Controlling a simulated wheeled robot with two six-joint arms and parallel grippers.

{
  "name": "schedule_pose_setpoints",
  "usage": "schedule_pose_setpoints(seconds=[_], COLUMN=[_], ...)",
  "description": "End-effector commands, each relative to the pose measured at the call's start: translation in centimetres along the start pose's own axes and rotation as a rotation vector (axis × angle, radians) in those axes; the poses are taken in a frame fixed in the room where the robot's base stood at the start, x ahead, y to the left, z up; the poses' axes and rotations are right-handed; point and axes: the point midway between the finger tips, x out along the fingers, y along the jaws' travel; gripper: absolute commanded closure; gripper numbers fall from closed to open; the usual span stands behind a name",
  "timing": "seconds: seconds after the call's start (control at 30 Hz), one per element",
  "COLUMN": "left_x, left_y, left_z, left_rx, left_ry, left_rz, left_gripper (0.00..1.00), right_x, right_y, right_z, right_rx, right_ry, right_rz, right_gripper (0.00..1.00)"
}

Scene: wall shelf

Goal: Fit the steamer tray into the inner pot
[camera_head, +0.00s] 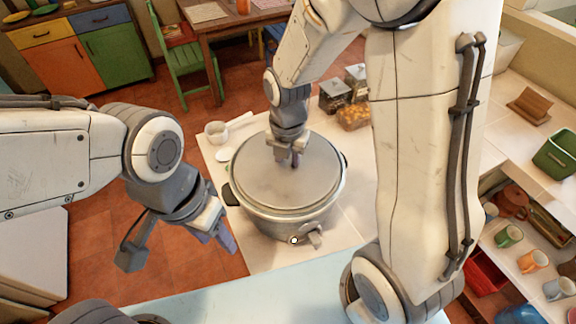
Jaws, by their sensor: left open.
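A round grey pot (290,219) stands on the pale counter, with a flat grey lid (272,188) covering its top. My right gripper (289,160) points down at the lid from above, toward the back of it. Whether its fingers are shut on a knob there or only near the lid, I cannot tell. My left gripper (219,238) is open and empty, to the left of the pot and apart from it. I cannot make out the steamer tray or the inner pot; the lid hides the pot's inside.
A white cup (216,132) and a white spoon (222,155) lie left of the pot. Dark jars (335,96) and an orange-filled container (353,117) stand behind it. A shelf with mugs (508,236) and a green bin (556,153) are at the right.

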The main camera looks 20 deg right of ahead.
Motion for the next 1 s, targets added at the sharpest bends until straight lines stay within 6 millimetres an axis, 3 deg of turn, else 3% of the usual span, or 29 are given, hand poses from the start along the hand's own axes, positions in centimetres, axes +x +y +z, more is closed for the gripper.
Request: schedule_pose_setpoints(seconds=[0.8, 0.83, 0.9, 1.0], left_x=[0.49, 0.49, 0.49, 0.49], left_y=[-0.04, -0.04, -0.04, -0.04], left_z=[0.03, 0.03, 0.03, 0.03], left_rx=[0.000, 0.000, 0.000, 0.000], left_ry=[0.000, 0.000, 0.000, 0.000], left_rz=[0.000, 0.000, 0.000, 0.000], left_gripper=[0.50, 0.50, 0.50, 0.50], right_x=[0.73, 0.73, 0.73, 0.73], right_y=[0.01, 0.01, 0.01, 0.01], right_z=[0.01, 0.01, 0.01, 0.01], right_rx=[0.000, 0.000, 0.000, 0.000], right_ry=[0.000, 0.000, 0.000, 0.000], right_rz=[0.001, 0.001, 0.000, 0.000], right_gripper=[1.00, 0.66, 0.39, 0.35])
